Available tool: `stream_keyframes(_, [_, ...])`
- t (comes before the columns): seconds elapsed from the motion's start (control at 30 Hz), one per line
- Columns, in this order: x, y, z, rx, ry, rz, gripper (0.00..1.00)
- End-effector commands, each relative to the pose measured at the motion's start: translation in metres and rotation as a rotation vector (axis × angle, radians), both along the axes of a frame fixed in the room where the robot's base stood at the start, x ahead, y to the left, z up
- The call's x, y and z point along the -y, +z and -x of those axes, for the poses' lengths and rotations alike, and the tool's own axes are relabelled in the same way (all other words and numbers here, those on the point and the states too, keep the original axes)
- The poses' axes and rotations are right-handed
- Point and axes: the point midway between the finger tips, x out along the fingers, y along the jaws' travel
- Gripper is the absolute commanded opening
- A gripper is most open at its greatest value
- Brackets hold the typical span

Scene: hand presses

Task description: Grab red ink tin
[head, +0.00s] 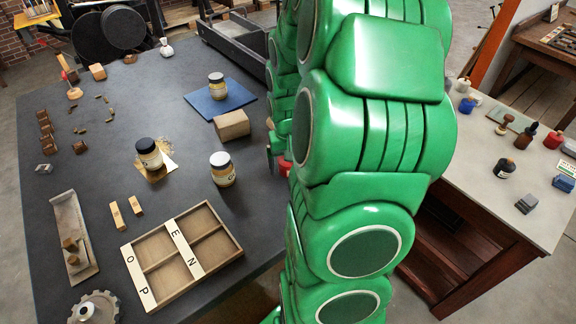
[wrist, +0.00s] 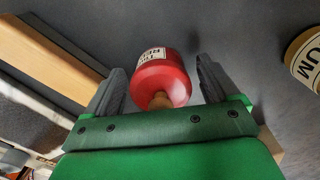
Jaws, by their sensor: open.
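The red ink tin (wrist: 165,78) shows in the wrist view, with a white label that reads upside down and a tan piece at its near end. It lies between the two dark fingers of my gripper (wrist: 160,72), which is open. I see gaps on both sides of the tin, so the fingers are not shut on it. In the head view a small patch of red (head: 285,166), likely the tin, shows at the left edge of my green arm. The arm hides the rest of it and most of my gripper.
A jar (head: 222,169) and a cardboard-brown block (head: 231,125) stand left of my arm on the dark table (head: 95,170). A blue mat (head: 240,95) bears another jar (head: 217,86). A divided wooden tray (head: 141,288) lies in front. In the wrist view a labelled jar (wrist: 306,58) is at right.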

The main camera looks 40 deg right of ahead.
Motion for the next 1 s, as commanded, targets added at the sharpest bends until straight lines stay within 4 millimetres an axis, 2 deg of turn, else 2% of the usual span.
stream_keyframes(0.07, [0.0000, 0.0001, -0.0001, 0.000, 0.000, 0.000, 0.85])
stream_keyframes(0.6, [0.0001, 0.0004, -0.0004, 0.001, 0.001, 0.000, 0.02])
stream_keyframes(1.0, [0.0002, 0.0026, -0.0006, 0.002, 0.001, 0.001, 0.01])
